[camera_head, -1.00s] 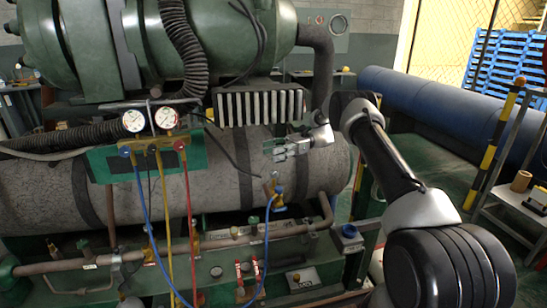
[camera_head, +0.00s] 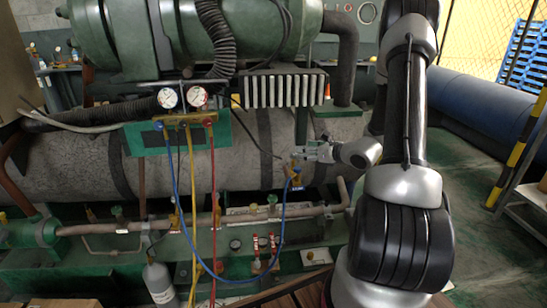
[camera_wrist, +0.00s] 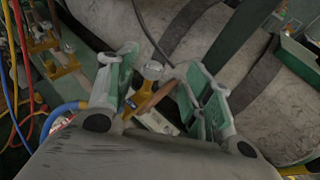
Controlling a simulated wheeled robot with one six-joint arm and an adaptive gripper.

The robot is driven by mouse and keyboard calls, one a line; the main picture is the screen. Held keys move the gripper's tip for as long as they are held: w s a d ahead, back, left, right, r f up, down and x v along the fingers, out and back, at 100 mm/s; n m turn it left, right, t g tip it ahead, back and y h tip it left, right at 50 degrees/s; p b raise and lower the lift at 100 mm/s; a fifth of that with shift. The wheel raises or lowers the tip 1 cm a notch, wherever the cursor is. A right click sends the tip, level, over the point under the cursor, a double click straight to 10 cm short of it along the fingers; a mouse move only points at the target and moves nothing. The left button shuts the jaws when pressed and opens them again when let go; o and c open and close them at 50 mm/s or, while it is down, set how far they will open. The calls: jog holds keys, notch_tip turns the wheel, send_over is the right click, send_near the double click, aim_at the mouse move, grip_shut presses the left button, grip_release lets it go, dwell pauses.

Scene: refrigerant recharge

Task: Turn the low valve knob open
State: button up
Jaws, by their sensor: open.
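A gauge manifold with two white dials (camera_head: 182,97) hangs on a green plate. It has a blue knob (camera_head: 158,125) at its left and a red knob (camera_head: 208,123) at its right. A blue hose (camera_head: 270,240) runs from the manifold down and up to a brass valve fitting (camera_head: 295,182) in front of the grey tank. My gripper (camera_head: 302,154) is open and empty, just above that fitting. In the wrist view, the fitting (camera_wrist: 151,72), with a round silver top, shows between the spread fingers of my gripper (camera_wrist: 157,82). Whether they touch it I cannot tell.
The grey tank (camera_head: 240,160) lies right behind the fitting. A pipe with several valves (camera_head: 100,227) runs below it. Red and yellow hoses (camera_head: 212,190) hang to the left. A grey bottle (camera_head: 159,284) stands at lower left. Open floor (camera_head: 470,230) lies to the right.

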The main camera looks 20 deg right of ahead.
aim_at(294, 154)
jog(key=shift+g+h, duration=0.3)
jog(key=x, duration=0.4)
jog(key=f+x, duration=0.1)
jog(key=x, duration=0.1)
jog(key=shift+a+f, duration=0.25)
jog(key=shift+a, duration=0.15)
jog(key=c, duration=1)
